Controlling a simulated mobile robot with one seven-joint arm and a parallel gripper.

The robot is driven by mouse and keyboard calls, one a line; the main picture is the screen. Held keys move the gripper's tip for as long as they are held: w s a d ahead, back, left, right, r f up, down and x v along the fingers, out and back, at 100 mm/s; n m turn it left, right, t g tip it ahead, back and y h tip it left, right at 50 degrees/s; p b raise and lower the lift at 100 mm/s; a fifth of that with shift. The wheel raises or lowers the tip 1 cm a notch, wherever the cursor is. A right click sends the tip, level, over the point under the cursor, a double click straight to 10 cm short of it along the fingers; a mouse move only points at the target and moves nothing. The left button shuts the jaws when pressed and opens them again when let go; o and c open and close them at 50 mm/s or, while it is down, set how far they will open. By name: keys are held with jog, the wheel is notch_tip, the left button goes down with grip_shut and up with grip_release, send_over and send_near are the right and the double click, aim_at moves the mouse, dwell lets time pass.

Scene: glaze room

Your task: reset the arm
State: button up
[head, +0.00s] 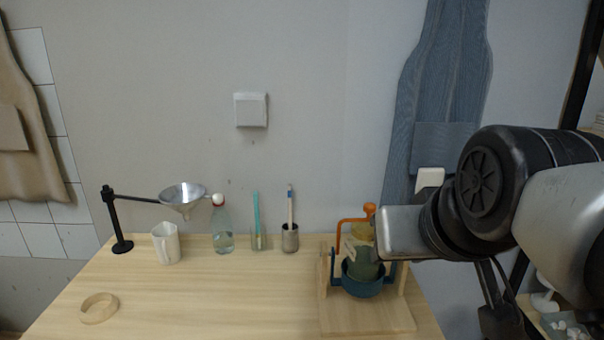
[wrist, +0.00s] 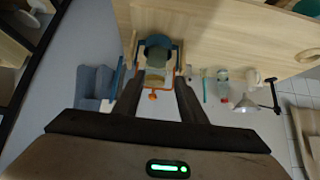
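My gripper (wrist: 158,78) shows in the wrist view with its two fingers apart and nothing held between them. Beyond the gap stands a wooden stand with a blue bowl (wrist: 158,41) and an orange crank (wrist: 153,96). In the head view my arm comes in from the right, and its grey end is in front of and beside the stand's upper right part. The fingers cannot be made out there. The blue bowl (head: 365,284), a green part above it and the orange crank (head: 352,219) show left of my arm.
The wooden table (head: 210,300) also holds a funnel on a black stand (head: 183,196), a white pitcher (head: 167,243), a bottle (head: 222,232), a glass (head: 258,238), a metal cup (head: 290,238) and a wooden ring (head: 99,308). A blue apron (head: 440,90) hangs behind. The front middle is clear.

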jog(key=s+f+g, duration=0.3)
jog(key=s+f, duration=0.3)
jog(key=f, duration=0.3)
notch_tip(320, 180, up, 19)
jog(key=p, duration=1.8)
jog(key=shift+w+a+f, duration=0.15)
jog(key=shift+w+f, duration=0.05)
jog(key=shift+w, duration=0.05)
